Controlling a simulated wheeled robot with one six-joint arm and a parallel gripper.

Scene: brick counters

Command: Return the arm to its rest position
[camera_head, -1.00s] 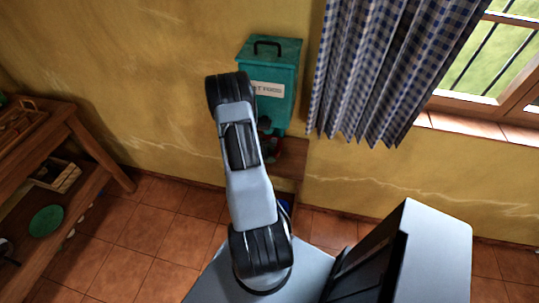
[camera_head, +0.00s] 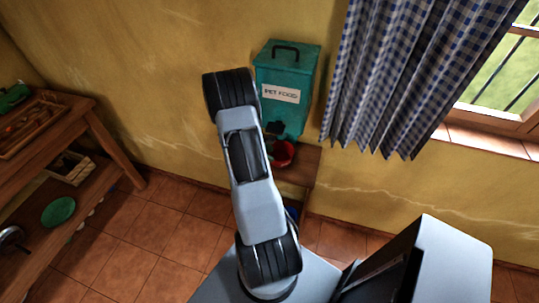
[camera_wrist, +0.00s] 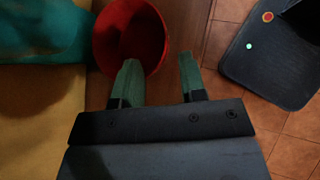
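My arm (camera_head: 256,190) rises from my base and bends over toward the wall, its upper joint in front of the teal pet food bin. My gripper (camera_wrist: 158,60) shows in the wrist view with its two green-grey fingers apart and nothing between them. In the head view my gripper is small, dark and mostly hidden near the bin. A red bowl (camera_wrist: 128,30) lies just beyond the fingers, the left finger overlapping its edge. The bowl also shows in the head view (camera_head: 284,154), below the bin. I cannot tell whether a finger touches it.
The teal pet food bin (camera_head: 287,72) stands against the yellow wall on a low wooden stand (camera_head: 305,172). A checked curtain (camera_head: 390,80) hangs at the right. A wooden shelf table (camera_head: 105,150) stands at the left. The tiled floor (camera_head: 165,230) between is clear.

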